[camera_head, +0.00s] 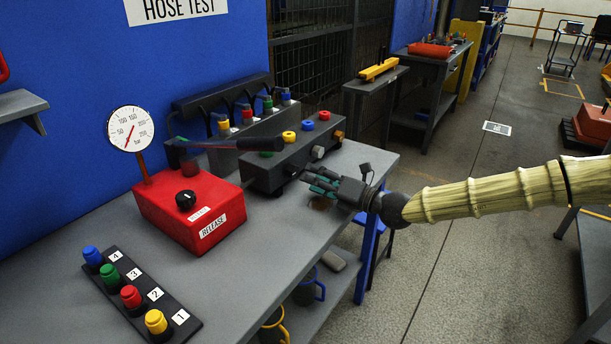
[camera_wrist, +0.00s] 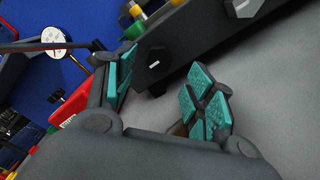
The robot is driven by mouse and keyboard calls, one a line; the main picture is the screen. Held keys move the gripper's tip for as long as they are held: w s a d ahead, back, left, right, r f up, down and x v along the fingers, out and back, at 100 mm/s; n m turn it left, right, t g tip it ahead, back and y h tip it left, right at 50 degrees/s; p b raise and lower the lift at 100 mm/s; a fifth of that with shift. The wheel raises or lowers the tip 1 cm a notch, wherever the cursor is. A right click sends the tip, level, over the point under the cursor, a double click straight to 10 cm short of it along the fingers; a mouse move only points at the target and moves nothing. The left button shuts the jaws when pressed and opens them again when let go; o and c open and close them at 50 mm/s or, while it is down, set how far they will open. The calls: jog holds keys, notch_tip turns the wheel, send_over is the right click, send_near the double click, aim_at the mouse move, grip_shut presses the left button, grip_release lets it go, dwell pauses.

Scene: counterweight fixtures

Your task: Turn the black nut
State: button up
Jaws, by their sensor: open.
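The black nut (camera_wrist: 157,62) is a dark hexagonal nut with a small white mark on the front face of a dark grey block (camera_wrist: 190,35). In the head view the nut (camera_head: 292,171) is the nearest fitting on that block, partly hard to make out. My gripper (camera_wrist: 164,68) is open, with teal pads on both sides of the nut in the wrist view. It appears a short way from the nut, and I see no contact. In the head view my gripper (camera_head: 314,181) reaches in from the right, low over the bench.
Grey (camera_head: 318,152) and brown (camera_head: 338,137) fittings sit farther along the same face. A red box (camera_head: 190,215) with a black knob and gauge (camera_head: 130,129) stands left on the bench (camera_head: 270,270). A dark lever (camera_head: 245,144) lies above.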

jog(key=shift+v, duration=3.3)
